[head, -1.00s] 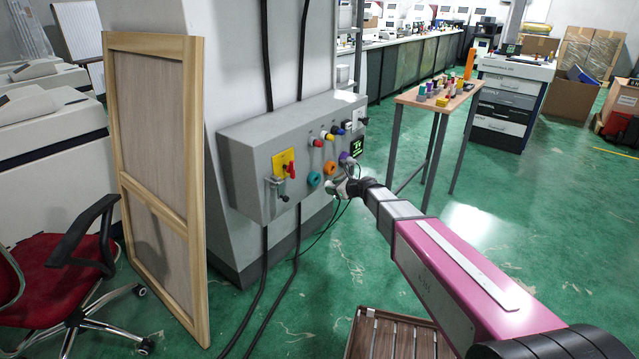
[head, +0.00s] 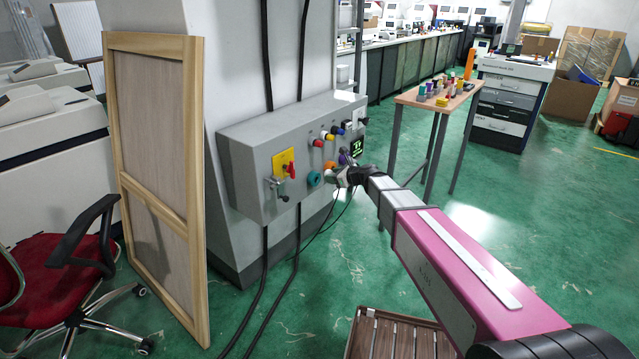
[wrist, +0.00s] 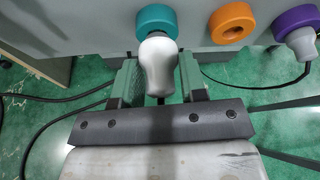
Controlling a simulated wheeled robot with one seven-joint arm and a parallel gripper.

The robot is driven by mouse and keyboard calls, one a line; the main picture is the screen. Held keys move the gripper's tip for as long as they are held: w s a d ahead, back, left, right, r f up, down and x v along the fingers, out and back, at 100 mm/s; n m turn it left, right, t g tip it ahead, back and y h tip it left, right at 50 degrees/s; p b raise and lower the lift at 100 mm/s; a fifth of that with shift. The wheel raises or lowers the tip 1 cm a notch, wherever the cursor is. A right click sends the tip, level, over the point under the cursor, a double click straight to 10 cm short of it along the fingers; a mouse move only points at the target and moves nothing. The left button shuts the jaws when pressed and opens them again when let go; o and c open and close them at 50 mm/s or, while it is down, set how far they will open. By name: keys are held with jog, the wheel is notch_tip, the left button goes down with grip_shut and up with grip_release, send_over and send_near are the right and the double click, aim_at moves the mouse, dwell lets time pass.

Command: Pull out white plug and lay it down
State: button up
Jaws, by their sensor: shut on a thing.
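In the wrist view the white plug (wrist: 157,62) stands between the two green-padded fingers of my gripper (wrist: 159,80), which is shut on it. The plug's far end meets the teal socket ring (wrist: 157,19); I cannot tell how deep it sits. In the head view my gripper (head: 334,177) is close to the panel front, just right of the teal ring (head: 314,179), and hides the plug. A second whitish plug (wrist: 301,43) is at the purple ring (wrist: 296,20). The orange ring (wrist: 231,23) between them is empty.
The grey panel box (head: 250,175) has a yellow plate with a red switch (head: 291,169) and several coloured buttons. Dark cables (wrist: 55,97) hang below. A wooden table (head: 418,98) with small items stands behind right. A slatted wooden piece (head: 393,340) lies below my arm.

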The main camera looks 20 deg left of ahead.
jog(key=shift+r, duration=1.6)
